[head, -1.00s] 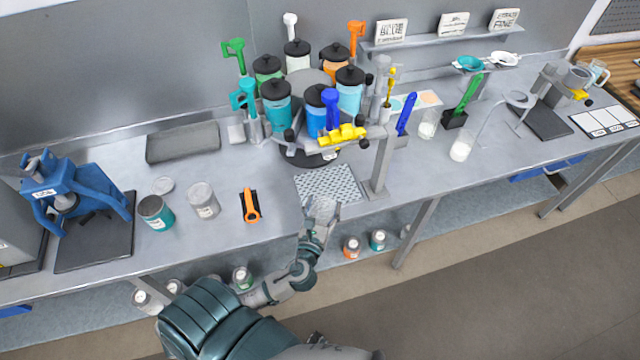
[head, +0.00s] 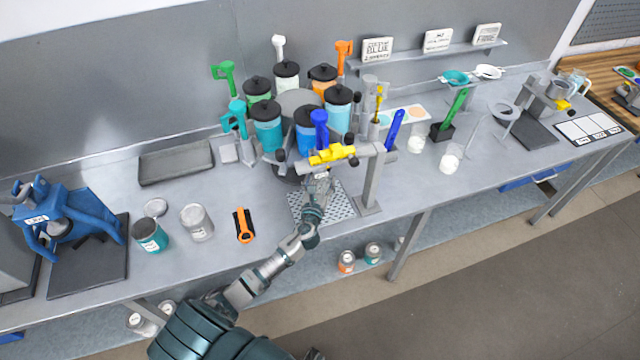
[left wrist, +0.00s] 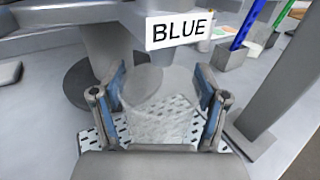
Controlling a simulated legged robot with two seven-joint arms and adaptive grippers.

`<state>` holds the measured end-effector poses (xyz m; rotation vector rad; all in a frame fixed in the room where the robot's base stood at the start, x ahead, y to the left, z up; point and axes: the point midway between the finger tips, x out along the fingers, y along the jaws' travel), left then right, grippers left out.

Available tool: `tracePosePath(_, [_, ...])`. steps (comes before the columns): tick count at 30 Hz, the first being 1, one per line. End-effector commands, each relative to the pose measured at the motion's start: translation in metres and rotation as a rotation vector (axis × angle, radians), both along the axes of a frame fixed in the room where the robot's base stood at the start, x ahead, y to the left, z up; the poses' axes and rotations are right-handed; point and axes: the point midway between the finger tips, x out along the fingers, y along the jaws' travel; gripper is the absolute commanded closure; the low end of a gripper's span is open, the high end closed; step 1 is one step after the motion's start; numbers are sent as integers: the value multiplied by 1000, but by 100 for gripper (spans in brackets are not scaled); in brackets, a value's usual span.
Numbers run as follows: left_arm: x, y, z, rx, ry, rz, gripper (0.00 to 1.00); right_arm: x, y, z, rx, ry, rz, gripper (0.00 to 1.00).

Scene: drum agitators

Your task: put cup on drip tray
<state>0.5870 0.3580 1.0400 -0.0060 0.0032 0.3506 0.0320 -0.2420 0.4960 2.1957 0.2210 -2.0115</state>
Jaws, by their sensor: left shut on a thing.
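My left gripper (head: 316,198) reaches in over the perforated drip tray (head: 336,211) below the drum agitator. In the left wrist view its two padded fingers (left wrist: 160,100) are shut on a clear cup (left wrist: 158,88), one finger on each side. The cup is see-through and the holes of the drip tray (left wrist: 178,108) show around and through it. I cannot tell whether the cup's base touches the tray. In the head view the cup is faint and partly covered by the gripper. My right gripper is not in view.
The agitator's paint canisters (head: 267,125) stand behind the tray. A yellow valve part (head: 332,154) and a BLUE label (left wrist: 178,27) are just above the cup. A grey post (head: 371,180) stands right of the tray. An orange-black tool (head: 244,225) lies to the left.

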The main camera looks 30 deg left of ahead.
Motion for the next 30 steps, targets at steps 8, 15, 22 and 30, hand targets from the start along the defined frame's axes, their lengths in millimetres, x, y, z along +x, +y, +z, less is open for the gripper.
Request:
tracePosePath(8, [0, 0, -16, 1, -1, 0, 54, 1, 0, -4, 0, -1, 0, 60])
tracePosePath(15, [0, 0, -17, 1, -1, 0, 9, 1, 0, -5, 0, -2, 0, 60])
tracePosePath(22, [0, 0, -17, 1, -1, 0, 1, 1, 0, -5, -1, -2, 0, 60])
tracePosePath(30, [-9, -3, -17, 2, 2, 0, 1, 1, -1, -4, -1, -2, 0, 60])
